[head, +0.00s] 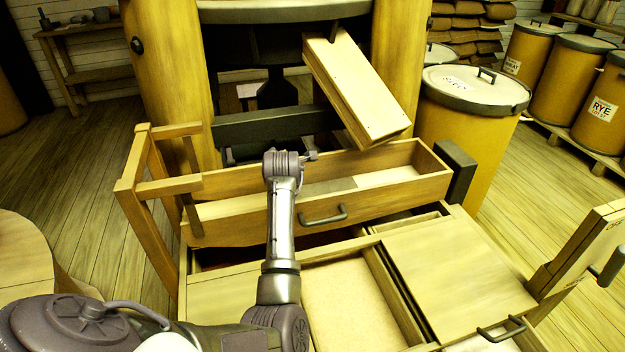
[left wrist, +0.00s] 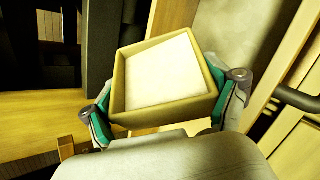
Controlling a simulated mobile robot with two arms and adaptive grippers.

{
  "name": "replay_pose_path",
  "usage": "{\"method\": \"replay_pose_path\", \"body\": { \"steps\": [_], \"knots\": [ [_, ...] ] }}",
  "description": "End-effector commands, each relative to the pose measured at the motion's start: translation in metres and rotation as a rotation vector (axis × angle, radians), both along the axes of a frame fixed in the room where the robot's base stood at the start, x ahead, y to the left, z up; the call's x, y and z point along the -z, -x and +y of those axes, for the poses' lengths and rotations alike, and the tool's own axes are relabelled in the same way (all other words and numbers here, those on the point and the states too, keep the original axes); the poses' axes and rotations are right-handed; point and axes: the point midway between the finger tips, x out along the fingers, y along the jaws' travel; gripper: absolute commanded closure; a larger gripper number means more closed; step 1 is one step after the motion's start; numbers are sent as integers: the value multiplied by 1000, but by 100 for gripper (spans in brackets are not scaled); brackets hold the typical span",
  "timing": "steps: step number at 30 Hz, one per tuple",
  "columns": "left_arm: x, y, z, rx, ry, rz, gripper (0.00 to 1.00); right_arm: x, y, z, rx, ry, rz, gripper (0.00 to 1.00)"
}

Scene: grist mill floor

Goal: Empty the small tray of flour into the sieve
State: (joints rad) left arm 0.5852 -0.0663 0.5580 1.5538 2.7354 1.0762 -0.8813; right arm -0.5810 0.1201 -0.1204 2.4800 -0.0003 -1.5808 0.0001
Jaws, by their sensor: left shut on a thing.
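My left gripper (left wrist: 168,106) is shut on a small wooden tray (left wrist: 165,114), with a green-padded finger on each side. Pale flour (left wrist: 160,72) covers the tray's inside. In the left wrist view the tray sits tilted in the picture. In the head view my left arm reaches up over the open wooden drawer, and the held tray cannot be made out there. A compartment with a pale speckled floor (head: 348,298) lies low in the middle; I cannot tell if it is the sieve. My right gripper is not in view.
The open drawer (head: 400,198) with a dark handle spans the middle. A slanting wooden chute (head: 355,85) hangs above it. A wooden railing (head: 150,190) stands left, and a flat lid (head: 455,262) lies right. Labelled barrels (head: 475,90) stand behind at the right.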

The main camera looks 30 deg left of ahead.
Motion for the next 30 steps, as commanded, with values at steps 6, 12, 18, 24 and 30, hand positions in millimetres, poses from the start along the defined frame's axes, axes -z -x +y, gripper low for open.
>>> {"method": "replay_pose_path", "body": {
  "steps": [6, 12, 18, 24, 30],
  "knots": [
    [-2, -1, -1, 1, -23, 18, 75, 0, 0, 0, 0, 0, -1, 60],
    [-4, -2, -2, 0, -44, 34, 75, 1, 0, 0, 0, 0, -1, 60],
    [-5, -3, -3, 1, -65, 51, 75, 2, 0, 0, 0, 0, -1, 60],
    [-6, -3, -3, 1, -86, 69, 75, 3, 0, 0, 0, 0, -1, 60],
    [-8, -4, -4, 0, -107, 86, 75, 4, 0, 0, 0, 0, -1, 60]
  ]
}}
